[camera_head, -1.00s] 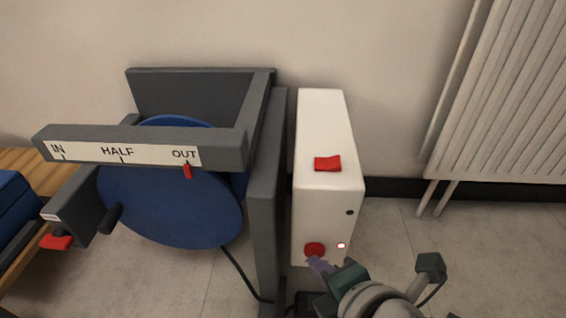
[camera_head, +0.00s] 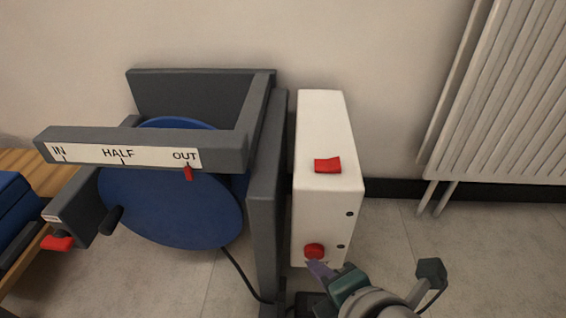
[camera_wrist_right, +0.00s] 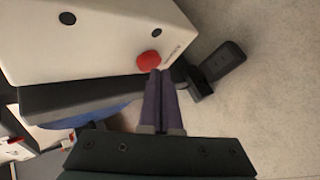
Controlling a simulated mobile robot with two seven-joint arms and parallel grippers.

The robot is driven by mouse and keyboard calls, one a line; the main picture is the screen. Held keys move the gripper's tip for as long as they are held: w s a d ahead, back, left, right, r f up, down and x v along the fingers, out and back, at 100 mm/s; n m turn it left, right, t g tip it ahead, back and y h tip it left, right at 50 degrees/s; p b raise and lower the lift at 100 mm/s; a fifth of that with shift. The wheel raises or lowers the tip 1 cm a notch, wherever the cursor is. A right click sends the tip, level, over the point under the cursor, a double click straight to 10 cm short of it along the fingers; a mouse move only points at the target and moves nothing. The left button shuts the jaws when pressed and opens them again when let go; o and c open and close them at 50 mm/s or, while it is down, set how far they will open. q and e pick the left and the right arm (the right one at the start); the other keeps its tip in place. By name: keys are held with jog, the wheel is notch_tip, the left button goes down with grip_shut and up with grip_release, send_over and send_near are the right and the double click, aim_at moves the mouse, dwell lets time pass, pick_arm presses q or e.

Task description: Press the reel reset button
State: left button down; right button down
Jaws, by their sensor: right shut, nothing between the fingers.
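A red round button (camera_head: 314,251) sits low on the front face of a white box (camera_head: 327,203). It also shows in the right wrist view (camera_wrist_right: 148,61). My right gripper (camera_head: 312,265) is shut and empty, its purple fingertips just below the button in the head view. In the right wrist view the closed fingertips (camera_wrist_right: 160,72) point at the button's lower right edge; I cannot tell whether they touch it. A blue reel (camera_head: 172,200) stands in a grey frame left of the box, with a red pointer (camera_head: 188,173) at OUT. My left gripper is not in view.
A red rocker switch (camera_head: 327,165) is on top of the box. A grey post (camera_head: 265,210) stands close to the box's left side. A white radiator (camera_head: 505,100) is at the right. A black pedal-like part (camera_wrist_right: 222,64) lies near my fingers on the floor side.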

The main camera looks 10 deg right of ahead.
jog(key=shift+s, duration=0.35)
jog(key=shift+a, duration=0.1)
jog(key=shift+s+a, duration=0.2)
jog(key=shift+s, duration=0.6)
jog(key=shift+s+a, duration=0.25)
jog(key=shift+s, duration=0.55)
jog(key=shift+s+a, duration=0.2)
jog(key=shift+s, duration=0.6)
